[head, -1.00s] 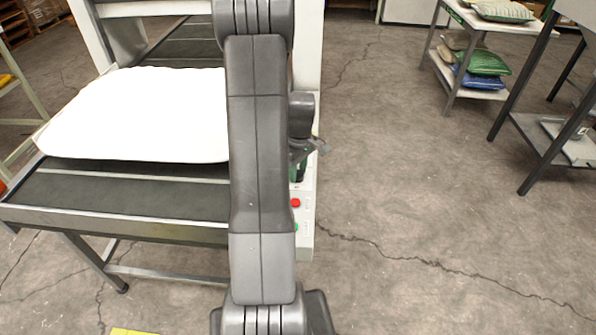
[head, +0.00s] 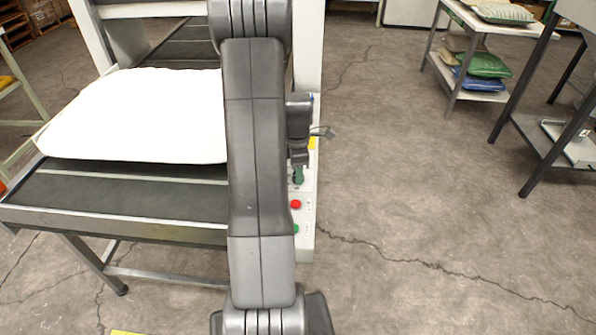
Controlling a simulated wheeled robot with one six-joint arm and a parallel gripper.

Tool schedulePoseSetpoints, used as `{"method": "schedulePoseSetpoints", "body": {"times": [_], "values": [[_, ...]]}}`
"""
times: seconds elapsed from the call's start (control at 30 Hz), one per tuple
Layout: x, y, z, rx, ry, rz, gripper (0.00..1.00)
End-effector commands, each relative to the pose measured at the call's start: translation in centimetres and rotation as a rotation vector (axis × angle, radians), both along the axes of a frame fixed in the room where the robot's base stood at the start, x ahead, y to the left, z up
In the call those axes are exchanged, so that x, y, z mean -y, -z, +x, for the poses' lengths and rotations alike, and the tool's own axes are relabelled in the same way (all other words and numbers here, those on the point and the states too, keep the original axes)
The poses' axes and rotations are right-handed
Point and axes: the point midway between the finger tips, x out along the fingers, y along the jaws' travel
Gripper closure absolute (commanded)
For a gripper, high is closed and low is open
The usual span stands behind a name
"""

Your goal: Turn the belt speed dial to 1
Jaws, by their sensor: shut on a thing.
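The control panel (head: 307,215) is a narrow pale strip on the machine's side, partly hidden by my arm. Near its upper part a small dark green dial (head: 298,177) shows just right of my arm. My gripper (head: 298,165) comes down from above onto the dial and is shut on it. The fingertips are small and dark here, and the dial's pointer and scale numbers are too small to read.
A red button (head: 295,204) and a partly hidden green button (head: 295,229) sit below the dial. A white pillow (head: 140,115) lies on the dark conveyor belt (head: 120,188) to the left. A shelf table (head: 455,75) with pillows stands at the upper right.

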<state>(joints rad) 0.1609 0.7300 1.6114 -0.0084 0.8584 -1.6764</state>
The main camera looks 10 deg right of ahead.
Motion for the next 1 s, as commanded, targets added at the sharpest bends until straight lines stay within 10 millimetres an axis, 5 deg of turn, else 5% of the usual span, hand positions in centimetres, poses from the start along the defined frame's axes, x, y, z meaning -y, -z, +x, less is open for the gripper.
{"method": "schedulePoseSetpoints", "body": {"times": [0.77, 0.8, 0.87, 1.0], "values": [[0.0, -0.12, 0.11, 0.003, -0.097, -0.001, 0.89], [0.0, -0.11, 0.11, 0.003, -0.097, -0.001, 0.59], [-0.01, -0.1, 0.1, 0.003, -0.097, 0.0, 0.47], [-0.01, -0.07, 0.05, 0.002, -0.096, 0.0, 0.45]]}}
